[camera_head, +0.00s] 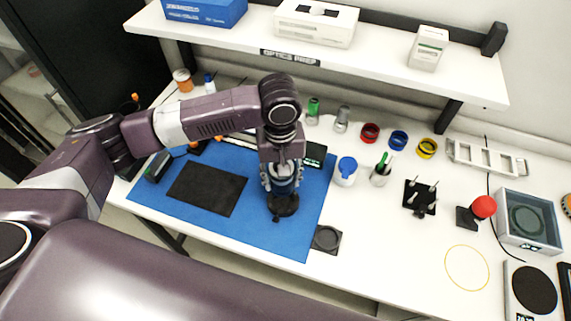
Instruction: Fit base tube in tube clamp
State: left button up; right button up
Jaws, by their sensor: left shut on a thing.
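My left gripper (281,186) reaches down over the right part of the blue mat, its fingers on either side of a grey tube (283,171), which looks like the base tube. It is shut on this tube. Right below the tube is a black round-based holder (284,207), which looks like the tube clamp, standing on the mat. The fingers and wrist hide much of the tube, and I cannot tell whether it is seated in the clamp or just above it. My right gripper is not in view.
A black pad (207,189) lies on the blue mat (262,239). A black square with a round recess (326,238) sits right of the clamp. A white jar with blue lid (345,171) and a pen cup (380,176) stand farther right. A shelf (380,68) overhangs the back.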

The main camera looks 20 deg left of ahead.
pick_arm(q)
jog(key=shift+w+f, duration=0.1)
jog(key=shift+f, duration=0.2)
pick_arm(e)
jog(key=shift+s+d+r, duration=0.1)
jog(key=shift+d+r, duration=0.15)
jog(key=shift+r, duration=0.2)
pick_arm(q)
jog(key=shift+d, duration=0.1)
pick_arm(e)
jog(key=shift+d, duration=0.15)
pick_arm(q)
jog(key=shift+r+p, duration=0.2)
jog(key=shift+p, duration=0.45)
jog(key=shift+f+b, duration=0.45)
jog(key=shift+f, duration=2.05)
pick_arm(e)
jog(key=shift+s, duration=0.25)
